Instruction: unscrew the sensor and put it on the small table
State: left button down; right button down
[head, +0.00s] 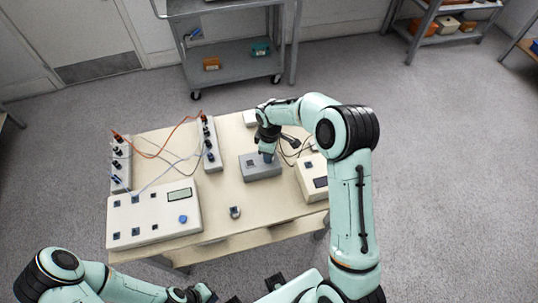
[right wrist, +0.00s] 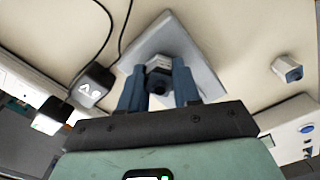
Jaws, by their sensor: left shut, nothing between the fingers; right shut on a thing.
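The sensor (right wrist: 158,76), a small pale piece with a dark end, is between the fingers of my right gripper (right wrist: 158,88) in the right wrist view. The gripper is shut on it, over the grey block (right wrist: 163,37). In the head view my right gripper (head: 268,155) points down at the grey block (head: 262,171) and hides the sensor. I cannot tell whether the sensor touches the block. My left gripper (head: 204,293) is shut and empty at the bottom of the head view, in front of the beige table (head: 218,195).
A small loose piece (head: 235,212) lies near the table's front edge. Terminal strips (head: 210,143) with cables stand at the back left. A grey cart (head: 232,65) stands behind on the floor.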

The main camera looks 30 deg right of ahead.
jog(key=shift+s+f, duration=0.15)
jog(key=shift+f, duration=0.05)
pick_arm(q)
jog(key=shift+w+r+p, duration=0.35)
jog(key=shift+r, duration=0.1)
pick_arm(e)
jog(key=shift+n, duration=1.4)
pick_arm(q)
jog(key=shift+w+r, duration=0.1)
jog(key=shift+r, duration=0.1)
pick_arm(e)
jog(key=shift+s+n, duration=0.1)
jog(key=shift+n, duration=0.5)
pick_arm(q)
jog(key=shift+w+r+p, duration=0.75)
jog(key=shift+r+p, duration=0.05)
pick_arm(e)
jog(key=shift+f+n, duration=0.1)
jog(key=shift+n, duration=1.9)
jog(key=c, duration=1)
grip_release()
jog(key=shift+o, duration=1.4)
jog(key=shift+w+r, duration=0.2)
jog(key=shift+c, duration=0.3)
